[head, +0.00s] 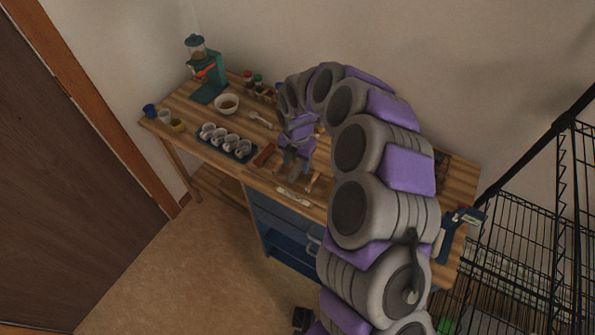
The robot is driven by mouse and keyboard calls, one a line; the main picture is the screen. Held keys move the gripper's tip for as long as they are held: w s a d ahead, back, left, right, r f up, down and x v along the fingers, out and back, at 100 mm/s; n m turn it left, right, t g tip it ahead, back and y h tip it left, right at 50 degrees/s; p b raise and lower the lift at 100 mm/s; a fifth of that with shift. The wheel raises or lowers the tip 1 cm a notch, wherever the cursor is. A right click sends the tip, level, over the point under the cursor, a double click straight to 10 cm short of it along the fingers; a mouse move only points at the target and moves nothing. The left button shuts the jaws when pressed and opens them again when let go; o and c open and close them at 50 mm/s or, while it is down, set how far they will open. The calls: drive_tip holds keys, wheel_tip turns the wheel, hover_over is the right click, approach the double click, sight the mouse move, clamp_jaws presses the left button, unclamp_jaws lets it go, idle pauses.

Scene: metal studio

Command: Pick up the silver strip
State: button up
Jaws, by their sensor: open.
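A pale silver strip (294,196) lies flat near the front edge of the wooden workbench (228,167), above the blue drawers. My gripper (290,171) hangs above the bench just behind the strip, at the end of my purple and grey arm. It is open, and its fingers look small and dark here. The strip appears outside the fingers, and I see no contact. The exact height of the fingertips over the bench is hard to tell. My arm hides much of the right part of the bench.
A dark tray with several cups (226,143), a white bowl (227,104) and a green grinder (207,75) stand to the left. A reddish-brown block (263,155) and a wooden-handled item (313,182) flank my gripper. A black wire rack (520,240) stands at the right.

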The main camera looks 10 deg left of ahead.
drive_tip(key=shift+a+f, duration=0.25)
drive_tip(key=shift+f, duration=0.3)
drive_tip(key=shift+a+f, duration=0.2)
drive_tip(key=shift+f, duration=0.3)
drive_tip(key=shift+d+r, duration=0.15)
drive_tip(key=shift+d, duration=0.2)
drive_tip(key=shift+c, duration=0.5)
drive_tip(key=shift+d, duration=0.25)
drive_tip(key=c, duration=0.3)
drive_tip(key=shift+a, duration=0.35)
clamp_jaws()
